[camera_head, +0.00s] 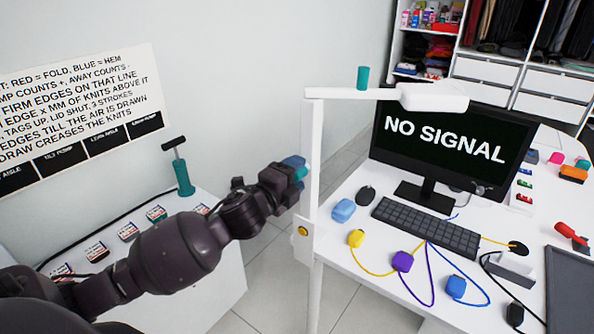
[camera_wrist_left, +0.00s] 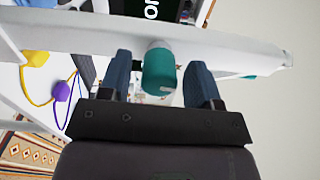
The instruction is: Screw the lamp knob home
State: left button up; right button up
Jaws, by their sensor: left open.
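The white lamp stands as a thin post (camera_head: 313,150) with a horizontal arm (camera_head: 345,93) ending in a white head (camera_head: 433,97). A teal knob (camera_head: 363,77) stands upright on the arm. My left gripper (camera_head: 297,170) is beside the post, with a bit of teal showing at its fingers. In the left wrist view, a teal knob (camera_wrist_left: 158,70) sits against a white lamp bar (camera_wrist_left: 215,45), between my open blue fingers (camera_wrist_left: 160,85). Gaps show on both sides of it. More teal (camera_wrist_left: 255,74) shows below the bar at right. My right gripper is not in view.
A desk carries a monitor (camera_head: 443,140), a keyboard (camera_head: 427,225) and several coloured blocks with cords. A yellow button (camera_head: 303,231) sits low on the post. A left-hand white table holds a teal pump (camera_head: 182,175) and several small labelled items. Floor shows between them.

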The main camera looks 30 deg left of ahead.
pick_arm(q)
jog(key=n, duration=0.3)
jog(key=shift+n, duration=0.4)
jog(key=c, duration=1)
jog(key=shift+o, duration=0.2)
jog(key=m, duration=0.7)
jog(key=shift+m, duration=0.4)
jog(key=m, duration=0.9)
jog(key=shift+m, duration=0.3)
